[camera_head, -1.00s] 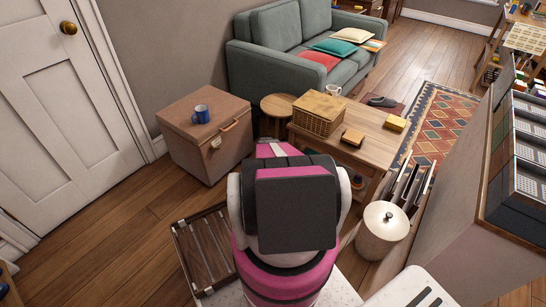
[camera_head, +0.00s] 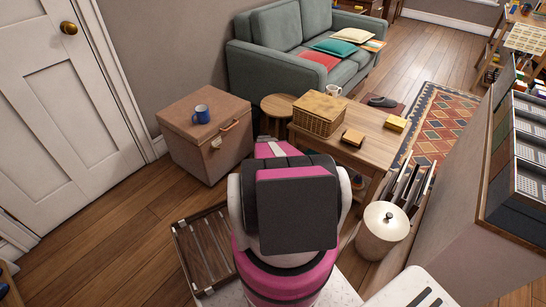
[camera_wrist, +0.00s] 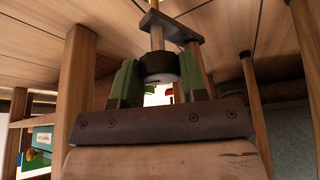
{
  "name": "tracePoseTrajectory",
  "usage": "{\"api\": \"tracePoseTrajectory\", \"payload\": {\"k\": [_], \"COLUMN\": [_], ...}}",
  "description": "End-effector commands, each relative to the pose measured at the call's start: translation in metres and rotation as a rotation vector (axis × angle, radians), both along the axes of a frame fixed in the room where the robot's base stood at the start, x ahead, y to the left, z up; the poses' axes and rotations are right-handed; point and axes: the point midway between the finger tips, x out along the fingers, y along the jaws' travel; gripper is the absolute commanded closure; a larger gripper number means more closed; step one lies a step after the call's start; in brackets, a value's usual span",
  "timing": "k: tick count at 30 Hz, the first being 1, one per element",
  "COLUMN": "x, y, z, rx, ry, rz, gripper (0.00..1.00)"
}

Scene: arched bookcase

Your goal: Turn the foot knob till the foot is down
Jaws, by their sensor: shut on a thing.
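In the wrist view a dark round knob (camera_wrist: 158,66) sits on an upright wooden rod (camera_wrist: 157,37), just below a dark bracket plate (camera_wrist: 172,26). The rod runs up towards the wooden underside above. My gripper (camera_wrist: 158,74) has its green fingers on either side of the knob and is shut on it. A paler face shows on the lower side of the knob. I cannot make out a separate foot or tell how far down it is. In the head view my arm hides the gripper and the knob.
Wooden legs (camera_wrist: 77,85) stand close on both sides of my gripper in the wrist view. The head view shows a low wooden table (camera_head: 368,148) with a basket (camera_head: 317,115), a brown chest (camera_head: 205,150) and a lidded cream bin (camera_head: 382,232) near my arm.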

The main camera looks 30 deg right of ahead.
Motion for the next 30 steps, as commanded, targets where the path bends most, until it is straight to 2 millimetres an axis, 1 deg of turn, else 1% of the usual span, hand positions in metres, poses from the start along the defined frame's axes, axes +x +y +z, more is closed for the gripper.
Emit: {"api": "tracePoseTrajectory", "payload": {"k": [2, 3, 5, 6, 14, 19, 23, 26, 30], "x": [0.0, 0.0, 0.0, 0.0, 0.0, 0.0, -0.001, -0.002, -0.002], "y": [0.0, 0.0, 0.0, 0.0, 0.0, 0.004, 0.01, 0.017, 0.027], "z": [0.0, 0.0, 0.0, 0.0, 0.001, 0.008, 0.023, 0.038, 0.063], "rx": [0.0, 0.0, 0.0, 0.0, 0.0, 0.0, 0.0, 0.0, -0.001], "ry": [0.0, 0.0, -0.001, -0.001, 0.0, 0.0, -0.001, -0.001, -0.002], "rz": [0.001, 0.001, 0.001, 0.001, 0.002, 0.002, 0.003, 0.003, 0.003], "gripper": [0.84, 0.57, 0.37, 0.36, 0.36, 0.36, 0.36, 0.36, 0.36]}}
